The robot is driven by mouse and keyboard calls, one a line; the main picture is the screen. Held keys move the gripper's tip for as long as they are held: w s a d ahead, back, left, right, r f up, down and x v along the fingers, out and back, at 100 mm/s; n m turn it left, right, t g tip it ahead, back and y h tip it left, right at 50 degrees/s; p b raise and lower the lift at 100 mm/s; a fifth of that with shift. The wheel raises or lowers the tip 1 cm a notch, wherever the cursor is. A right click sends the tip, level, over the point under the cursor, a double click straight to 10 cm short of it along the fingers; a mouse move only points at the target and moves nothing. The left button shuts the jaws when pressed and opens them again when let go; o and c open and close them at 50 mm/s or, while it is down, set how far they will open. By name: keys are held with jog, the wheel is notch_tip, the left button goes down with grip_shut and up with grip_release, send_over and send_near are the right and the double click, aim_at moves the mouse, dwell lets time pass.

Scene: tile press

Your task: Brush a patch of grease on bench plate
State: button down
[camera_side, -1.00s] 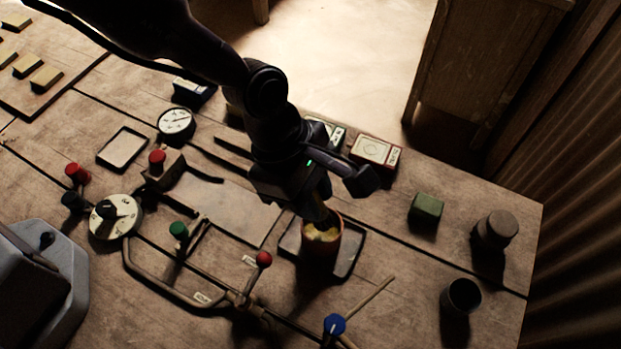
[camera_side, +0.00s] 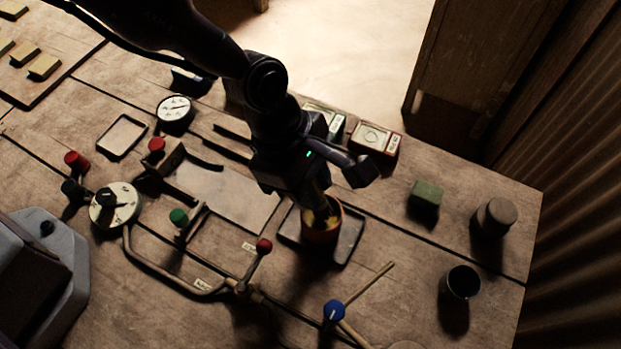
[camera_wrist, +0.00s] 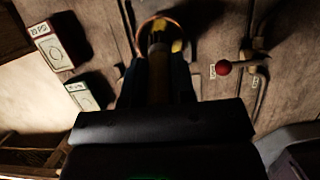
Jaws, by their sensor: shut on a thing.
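My gripper (camera_side: 312,190) points down over the orange-brown pot (camera_side: 322,233) and is shut on a brush. In the wrist view, the brush's wooden handle (camera_wrist: 159,75) runs between my fingers. Its lower end is inside the pot's rim (camera_wrist: 143,22), against yellow grease (camera_wrist: 177,46). How deep the bristles sit is hidden. The pot stands on a dark shallow tray (camera_side: 347,245). The flat bench plate (camera_side: 235,200) lies to the left of the pot, and no grease shows on its visible part.
A red-knobbed lever (camera_side: 264,246) and bent rails stand left of the pot. A blue knob (camera_side: 334,310) is in front. A green block (camera_side: 426,195), a dark cup (camera_side: 461,283) and a round lidded jar (camera_side: 495,217) stand to the right. Boxes (camera_side: 375,139) lie behind.

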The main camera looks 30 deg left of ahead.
jog(key=shift+f, duration=0.6)
dwell(1.1)
jog(key=shift+r, duration=0.1)
jog(key=shift+r, duration=3.5)
